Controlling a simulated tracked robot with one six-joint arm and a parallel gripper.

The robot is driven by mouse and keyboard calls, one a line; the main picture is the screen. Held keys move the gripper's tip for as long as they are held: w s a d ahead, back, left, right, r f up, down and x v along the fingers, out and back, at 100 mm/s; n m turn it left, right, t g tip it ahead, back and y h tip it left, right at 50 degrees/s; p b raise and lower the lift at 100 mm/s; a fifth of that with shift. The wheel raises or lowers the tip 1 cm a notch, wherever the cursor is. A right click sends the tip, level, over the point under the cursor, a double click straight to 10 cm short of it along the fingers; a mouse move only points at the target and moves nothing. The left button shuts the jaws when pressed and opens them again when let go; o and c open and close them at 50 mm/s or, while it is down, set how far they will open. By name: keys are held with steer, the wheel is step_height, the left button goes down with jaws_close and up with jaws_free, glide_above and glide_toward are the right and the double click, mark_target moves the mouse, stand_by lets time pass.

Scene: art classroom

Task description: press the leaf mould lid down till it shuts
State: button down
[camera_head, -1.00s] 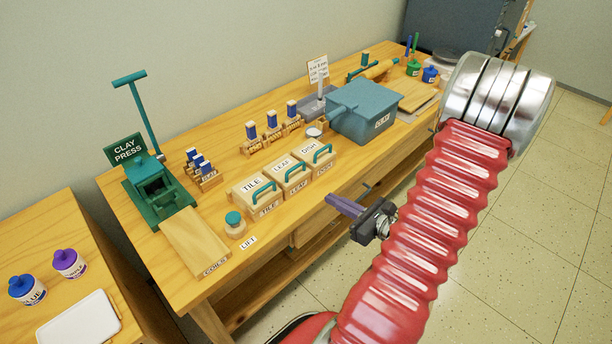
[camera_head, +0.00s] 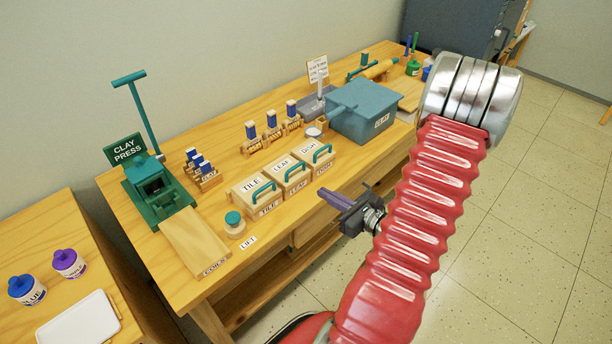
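The leaf mould (camera_head: 297,183) is the middle of three wooden boxes near the table's front edge. Its pale lid (camera_head: 280,164) carries a LEAF label and a teal handle. The lid lies on top of the box; I cannot tell whether a small gap is left under it. My gripper (camera_head: 325,194) has purple fingers and is in front of and to the right of the leaf mould in the picture, apart from it. The fingers overlap in this view, so their opening is hidden. I see nothing held.
The TILE mould (camera_head: 258,199) is left of the leaf mould and the DISH mould (camera_head: 318,167) right of it, both close. Stamps (camera_head: 272,132) stand behind; a blue-grey box (camera_head: 364,112) is farther right.

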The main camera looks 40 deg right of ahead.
steer(key=w, duration=0.3)
steer(key=w+f, duration=0.1)
steer(key=w, duration=0.2)
steer(key=shift+a+f, duration=0.1)
steer(key=shift+w+r, duration=0.6)
steer(key=shift+w, duration=0.2)
steer(key=shift+w+r, duration=0.55)
steer(key=shift+w, duration=0.2)
steer(key=shift+r, duration=0.1)
